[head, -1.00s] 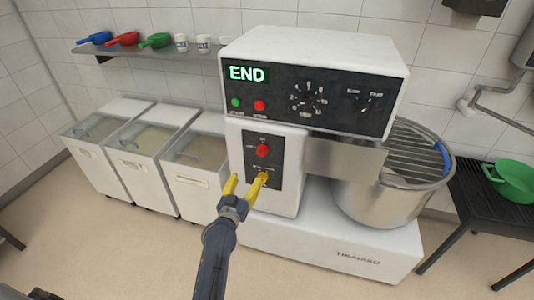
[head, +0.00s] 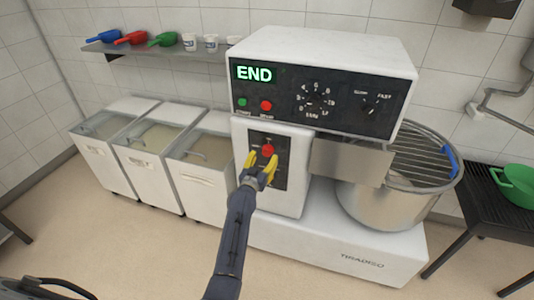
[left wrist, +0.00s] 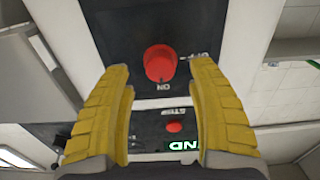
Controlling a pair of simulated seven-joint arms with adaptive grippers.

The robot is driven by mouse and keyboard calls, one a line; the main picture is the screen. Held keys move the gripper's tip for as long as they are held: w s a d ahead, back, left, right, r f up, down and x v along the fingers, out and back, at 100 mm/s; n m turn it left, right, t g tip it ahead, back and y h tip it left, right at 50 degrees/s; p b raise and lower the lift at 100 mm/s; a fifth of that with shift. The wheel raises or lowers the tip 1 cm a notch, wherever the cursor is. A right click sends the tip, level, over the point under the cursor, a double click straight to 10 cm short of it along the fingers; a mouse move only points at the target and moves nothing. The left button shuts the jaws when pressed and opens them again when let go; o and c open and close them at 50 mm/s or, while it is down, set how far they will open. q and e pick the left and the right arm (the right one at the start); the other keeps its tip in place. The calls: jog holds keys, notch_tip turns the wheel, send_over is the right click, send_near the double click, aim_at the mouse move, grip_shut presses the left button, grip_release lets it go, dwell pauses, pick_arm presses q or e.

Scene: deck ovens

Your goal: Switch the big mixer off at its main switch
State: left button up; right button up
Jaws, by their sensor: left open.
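The big mixer (head: 330,235) is a white machine with a steel bowl, and its display reads END. Its main switch is a red rotary knob (head: 267,150) on a dark plate on the front column. In the left wrist view the red knob (left wrist: 160,63) appears upside down, with ON just below it and OFF to its right. Which mark it points to is unclear. My left gripper (head: 262,160) is open, its yellow fingers pointing at the plate. In the left wrist view the knob shows between the fingertips; contact cannot be told. My right gripper is not in view.
Above the switch is a control panel (head: 345,112) with a green button (head: 242,102), a red button (head: 266,105) and dials. White bins (head: 190,182) stand left of the mixer.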

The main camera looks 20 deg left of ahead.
aim_at(266, 154)
pick_arm(q)
jog(key=shift+w, duration=2.1)
jog(key=shift+o, duration=0.2)
grip_shut()
